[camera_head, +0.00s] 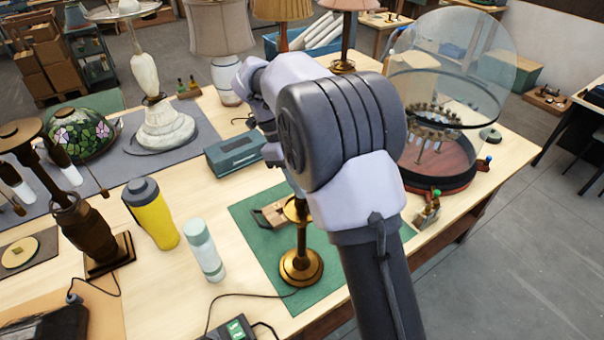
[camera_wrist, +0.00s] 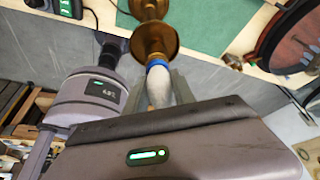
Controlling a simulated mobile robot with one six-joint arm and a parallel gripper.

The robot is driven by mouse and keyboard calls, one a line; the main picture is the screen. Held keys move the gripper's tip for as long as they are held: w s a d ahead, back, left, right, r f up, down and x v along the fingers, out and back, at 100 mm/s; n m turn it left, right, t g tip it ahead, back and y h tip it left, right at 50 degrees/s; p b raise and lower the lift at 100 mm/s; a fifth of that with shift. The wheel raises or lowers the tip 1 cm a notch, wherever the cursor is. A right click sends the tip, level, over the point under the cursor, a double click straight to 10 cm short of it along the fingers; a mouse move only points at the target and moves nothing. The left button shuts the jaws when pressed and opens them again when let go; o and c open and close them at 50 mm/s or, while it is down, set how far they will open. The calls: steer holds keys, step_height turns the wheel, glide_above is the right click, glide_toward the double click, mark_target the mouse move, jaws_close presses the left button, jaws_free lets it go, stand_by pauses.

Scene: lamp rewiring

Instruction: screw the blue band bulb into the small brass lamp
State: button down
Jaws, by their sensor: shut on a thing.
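The small brass lamp (camera_head: 300,262) stands upright on a green mat (camera_head: 250,222); my arm hides its top in the head view. In the wrist view its brass cup (camera_wrist: 156,40) faces the bulb. The blue band bulb (camera_wrist: 160,88) has a whitish body and a blue band at the end towards the cup. My gripper (camera_wrist: 161,84) is shut on the bulb's body. The blue-banded end is right at the cup's mouth; I cannot tell whether it is seated in the socket. The head view hides the bulb and the fingers behind my arm.
A wooden block (camera_head: 268,215) lies behind the lamp. A glass dome (camera_head: 430,110) on a round base stands to the right. A pale bottle (camera_head: 204,252), a yellow tumbler (camera_head: 153,214) and a teal box (camera_head: 236,152) stand left. A corded meter (camera_head: 234,329) sits in front.

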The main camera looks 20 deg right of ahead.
steer(key=shift+w+d+m, duration=0.1)
steer(key=shift+m, duration=0.3)
steer(key=shift+s, duration=0.3)
steer(key=shift+r+m+g+y, duration=0.1)
steer(key=shift+m+g+y, duration=0.3)
steer(key=shift+m, duration=0.6)
steer(key=m, duration=0.2)
steer(key=m+y, duration=0.1)
steer(key=m+g+y+b, duration=0.1)
steer(key=m, duration=0.1)
steer(key=shift+w+f+m, duration=0.25)
steer(key=shift+f+m, duration=0.05)
steer(key=shift+f, duration=0.05)
steer(key=shift+s+d+r, duration=0.1)
steer(key=shift+r, duration=0.05)
steer(key=shift+s+r, duration=0.1)
steer(key=shift+s, duration=0.1)
steer(key=c, duration=1.3)
jaws_free()
steer(key=shift+a, duration=0.2)
steer(key=shift+c, duration=0.2)
steer(key=o, duration=0.4)
steer(key=shift+w+d, duration=0.1)
steer(key=shift+w, duration=0.05)
